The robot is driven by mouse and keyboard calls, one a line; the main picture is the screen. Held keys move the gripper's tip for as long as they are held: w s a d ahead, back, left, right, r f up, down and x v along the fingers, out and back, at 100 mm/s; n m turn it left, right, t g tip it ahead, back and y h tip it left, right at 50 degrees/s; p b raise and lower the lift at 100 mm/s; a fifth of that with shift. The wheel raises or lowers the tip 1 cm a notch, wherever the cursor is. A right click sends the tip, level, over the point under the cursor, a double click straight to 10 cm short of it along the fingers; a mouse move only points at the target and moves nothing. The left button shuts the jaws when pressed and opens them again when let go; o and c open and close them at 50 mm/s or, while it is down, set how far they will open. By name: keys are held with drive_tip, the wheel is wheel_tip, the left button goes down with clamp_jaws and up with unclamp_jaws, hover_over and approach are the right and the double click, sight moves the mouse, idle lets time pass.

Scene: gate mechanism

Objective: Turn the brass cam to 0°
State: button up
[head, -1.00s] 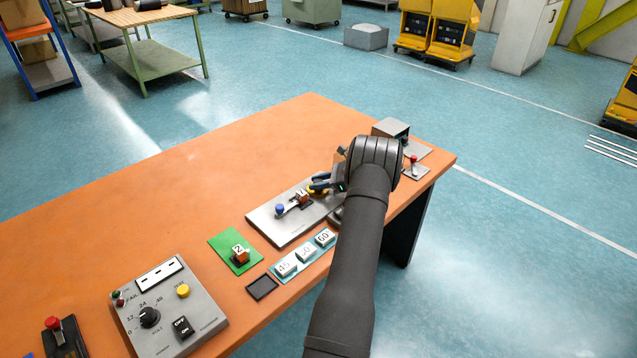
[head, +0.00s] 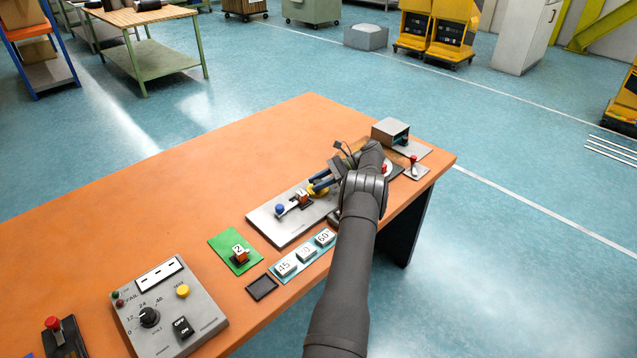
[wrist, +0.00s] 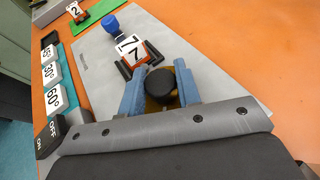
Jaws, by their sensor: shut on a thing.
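The brass cam (wrist: 152,106) sits on the grey metal plate (wrist: 88,62) and is largely hidden between my fingers. A black round knob (wrist: 163,86) stands on it. My gripper (wrist: 159,84) has blue fingers, one on each side of this knob, and is shut on the cam. In the head view the gripper (head: 318,188) is low over the right part of the plate, with some brass-yellow (head: 318,193) showing beside it. An orange block with a white number label (wrist: 132,50) sits in a dark bracket just ahead of the fingers. I cannot read the cam's angle.
A blue knob (head: 280,208) stands on the plate. Cards marked 45°, 30° and 60° (head: 306,253) lie along the front edge. A green mat (head: 226,242) holds a block marked 2. A grey box (head: 391,131) and red-knobbed lever (head: 413,160) stand right. The table's back left is clear.

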idle(0.4)
drive_tip(key=o, duration=1)
drive_tip(key=shift+c, duration=0.2)
drive_tip(key=r, duration=0.4)
drive_tip(key=shift+s+d+r, duration=0.15)
drive_tip(key=shift+d+r, duration=0.1)
drive_tip(key=shift+r, duration=0.05)
drive_tip(key=s+d+r, duration=0.5)
drive_tip(key=d+r, duration=0.1)
drive_tip(key=d, duration=0.3)
drive_tip(key=shift+s+d+r, duration=0.2)
drive_tip(key=shift+s+d, duration=0.05)
drive_tip(key=shift+s, duration=0.05)
